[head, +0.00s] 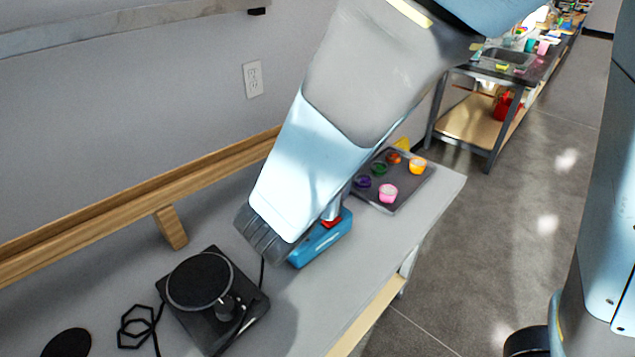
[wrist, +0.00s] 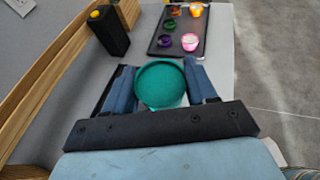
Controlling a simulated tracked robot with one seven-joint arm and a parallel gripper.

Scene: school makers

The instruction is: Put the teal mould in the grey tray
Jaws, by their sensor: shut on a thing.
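The teal mould (wrist: 160,84) is a round cup, seen from above in the wrist view. It sits between the two blue fingers of my gripper (wrist: 160,72), which is shut on it. In the head view my arm hides the mould. The grey tray (wrist: 155,50) is dark, flat and rectangular, and lies on the bench beyond my gripper. It also shows in the head view (head: 411,199), to the right of my arm, with several small coloured cups on it. The mould is apart from the tray, on its near side.
A black bottle with a yellow cap (wrist: 109,31) stands left of the tray, near the wooden wall rail (head: 90,225). A black device with a round plate (head: 200,281) is on the near bench. The bench's right edge drops to the floor. Bare bench (head: 345,275) lies along that edge.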

